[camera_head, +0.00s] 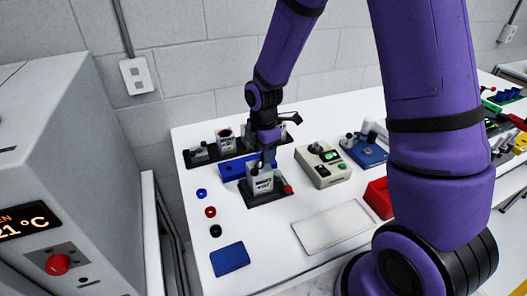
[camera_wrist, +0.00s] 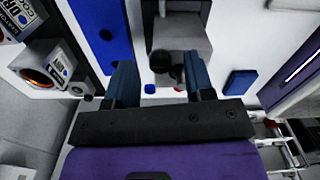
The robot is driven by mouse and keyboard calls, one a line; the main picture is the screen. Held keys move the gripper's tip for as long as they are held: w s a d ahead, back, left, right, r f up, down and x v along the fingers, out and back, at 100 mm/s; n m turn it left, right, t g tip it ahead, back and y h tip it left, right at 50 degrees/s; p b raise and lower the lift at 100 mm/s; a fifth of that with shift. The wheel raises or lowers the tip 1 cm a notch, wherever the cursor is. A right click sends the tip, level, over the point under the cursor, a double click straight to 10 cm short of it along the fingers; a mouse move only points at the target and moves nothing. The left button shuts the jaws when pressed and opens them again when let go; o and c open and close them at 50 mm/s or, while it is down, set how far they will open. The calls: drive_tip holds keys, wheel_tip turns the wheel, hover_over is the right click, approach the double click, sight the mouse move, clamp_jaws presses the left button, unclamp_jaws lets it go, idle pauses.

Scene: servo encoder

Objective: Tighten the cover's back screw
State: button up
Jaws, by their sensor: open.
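The servo encoder unit (camera_head: 260,180), a grey box with a printed label, stands on a dark base on the white table. My gripper (camera_head: 267,158) is directly over it, pointing down. In the wrist view my gripper (camera_wrist: 160,64) is open, with a blue-grey finger on each side. The unit's grey cover (camera_wrist: 188,33) shows beyond and between the fingers. Dark round parts (camera_wrist: 162,62) show between the fingertips; I cannot tell which is the back screw. Contact between fingers and unit cannot be told.
A dark rack (camera_head: 198,154) with several devices stands behind, with a blue block (camera_head: 232,168) in front. A beige meter (camera_head: 322,164) and red bin (camera_head: 379,198) are to the right. Small rings (camera_head: 210,212) and a blue pad (camera_head: 229,258) lie left. A pale tray (camera_head: 332,226) lies in front.

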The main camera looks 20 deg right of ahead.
wheel_tip(320, 180, up, 10)
drive_tip(key=shift+r, duration=0.25)
idle(0.5)
